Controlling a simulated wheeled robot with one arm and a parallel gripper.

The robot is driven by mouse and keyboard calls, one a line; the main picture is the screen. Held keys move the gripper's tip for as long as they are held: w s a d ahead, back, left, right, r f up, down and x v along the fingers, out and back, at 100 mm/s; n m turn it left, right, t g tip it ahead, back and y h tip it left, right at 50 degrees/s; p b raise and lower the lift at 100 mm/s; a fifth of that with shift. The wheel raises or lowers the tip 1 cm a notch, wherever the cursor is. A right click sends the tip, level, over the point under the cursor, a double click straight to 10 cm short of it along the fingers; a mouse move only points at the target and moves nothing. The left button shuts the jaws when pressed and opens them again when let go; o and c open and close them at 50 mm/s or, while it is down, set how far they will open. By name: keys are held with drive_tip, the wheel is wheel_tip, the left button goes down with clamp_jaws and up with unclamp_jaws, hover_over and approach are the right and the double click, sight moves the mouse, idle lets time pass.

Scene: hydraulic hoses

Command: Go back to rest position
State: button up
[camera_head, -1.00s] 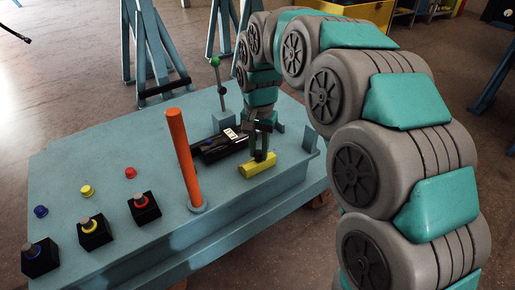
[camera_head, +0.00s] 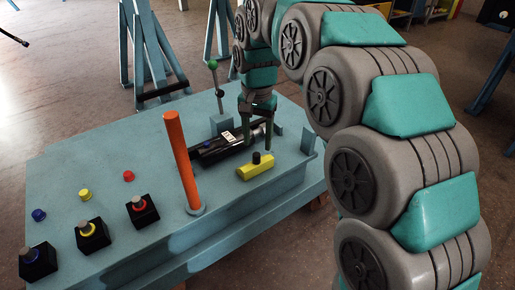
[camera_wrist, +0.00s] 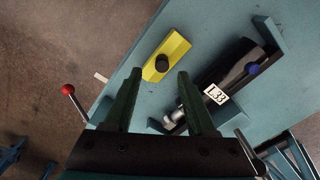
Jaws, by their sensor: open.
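My gripper (camera_head: 260,128) is open and empty above the blue table (camera_head: 105,160), over the area of the black cylinder and the yellow block. In the wrist view my gripper (camera_wrist: 158,100) shows its two dark green fingers apart with nothing between them. The yellow block (camera_head: 256,172) with a black knob on top lies on the table just in front of the gripper, and it shows in the wrist view (camera_wrist: 174,48) beyond the fingertips. The black cylinder (camera_head: 222,145) with a white label lies behind it; in the wrist view the cylinder (camera_wrist: 233,72) is right of the fingers.
An orange post (camera_head: 182,160) stands upright on the table. Black boxes with knobs (camera_head: 92,235) and small coloured caps (camera_head: 128,176) are at the left. A green-topped lever (camera_head: 216,80) stands at the back. Blue trestles (camera_head: 145,50) are behind the table.

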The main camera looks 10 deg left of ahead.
drive_tip(key=shift+r, duration=1.35)
drive_tip(key=shift+d, duration=0.1)
drive_tip(key=s+d, duration=0.6)
drive_tip(key=d, duration=0.6)
drive_tip(key=s+d+f+g+p, duration=0.1)
drive_tip(key=s+d+f, duration=0.2)
drive_tip(key=s+d, duration=0.5)
drive_tip(key=s+d+f+n+p, duration=0.1)
drive_tip(key=s+d+f, duration=0.2)
drive_tip(key=s+d, duration=0.6)
drive_tip(key=s, duration=0.7)
drive_tip(key=shift+s+f+g, duration=0.15)
drive_tip(key=shift+s+g, duration=0.25)
